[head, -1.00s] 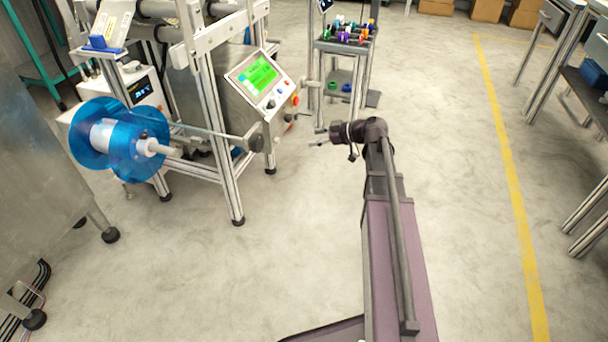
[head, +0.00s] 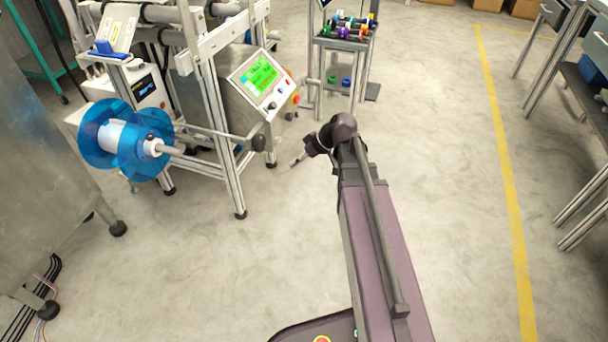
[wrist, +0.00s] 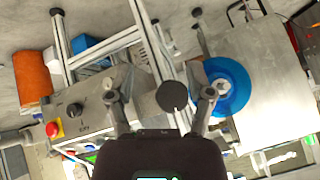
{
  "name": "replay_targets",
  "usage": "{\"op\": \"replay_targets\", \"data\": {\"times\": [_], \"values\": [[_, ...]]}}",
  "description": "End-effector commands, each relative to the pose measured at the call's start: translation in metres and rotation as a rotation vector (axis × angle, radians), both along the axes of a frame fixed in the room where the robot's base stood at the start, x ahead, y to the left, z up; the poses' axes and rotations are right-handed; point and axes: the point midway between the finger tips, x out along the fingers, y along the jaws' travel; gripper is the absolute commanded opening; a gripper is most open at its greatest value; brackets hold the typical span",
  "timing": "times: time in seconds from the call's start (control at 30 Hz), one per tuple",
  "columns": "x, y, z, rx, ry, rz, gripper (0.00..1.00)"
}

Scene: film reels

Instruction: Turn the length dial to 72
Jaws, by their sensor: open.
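The control panel (head: 262,80) with a green screen is on the machine, left of my gripper in the head view. A small dark knob (head: 271,106) sits below its screen. In the wrist view, a grey box (wrist: 88,98) at left carries a black dial (wrist: 75,110) and a red button (wrist: 53,130) on yellow. I cannot read any dial number or tell which is the length dial. My gripper (head: 297,163) is in free air, right of and below the panel in the head view. Its fingers (wrist: 162,102) are spread and empty in the wrist view.
A blue reel (head: 145,150) is on a spindle at the machine's left. A black round end (head: 258,142) of a rod juts toward my gripper. A cart (head: 345,45) with coloured spools stands behind. The floor (head: 440,150) at right is clear.

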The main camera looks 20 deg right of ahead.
Motion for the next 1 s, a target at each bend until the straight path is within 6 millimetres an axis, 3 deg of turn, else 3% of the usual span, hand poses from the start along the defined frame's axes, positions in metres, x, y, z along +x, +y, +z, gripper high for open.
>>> {"op": "replay_targets", "data": {"times": [0.5, 1.0], "values": [[-0.048, 0.021, 0.011, -0.157, 0.256, -0.167, 0.68], [-0.092, 0.026, 0.028, -0.340, 0.429, -0.390, 0.68]]}}
